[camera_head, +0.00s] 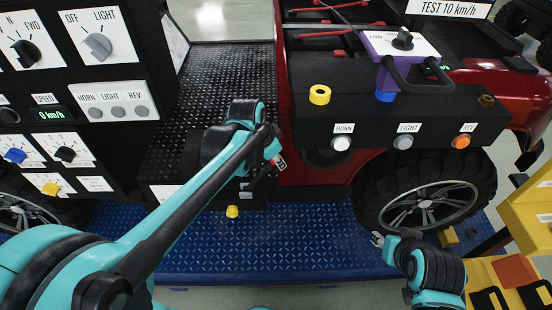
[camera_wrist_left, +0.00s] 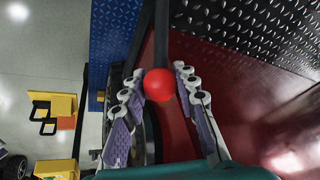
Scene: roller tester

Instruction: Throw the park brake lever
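The lever shows in the left wrist view as a dark bar (camera_wrist_left: 161,38) with a round red knob (camera_wrist_left: 159,85) at its near end. My left gripper (camera_wrist_left: 157,92) is open, with one finger on each side of the red knob. A gap shows on both sides, so the fingers do not appear shut on it. In the head view my left gripper (camera_head: 266,172) is beside the red car body, above the blue deck; my own arm hides much of the lever. My right gripper (camera_head: 380,239) is near the front wheel; its fingers are too small to judge.
A black panel (camera_head: 400,112) with horn, light and rev buttons stands right of my left gripper. A black control console (camera_head: 70,90) is at the left. A yellow knob (camera_head: 232,212) sits low above the blue deck (camera_head: 300,245). Yellow units (camera_head: 528,215) stand at the right.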

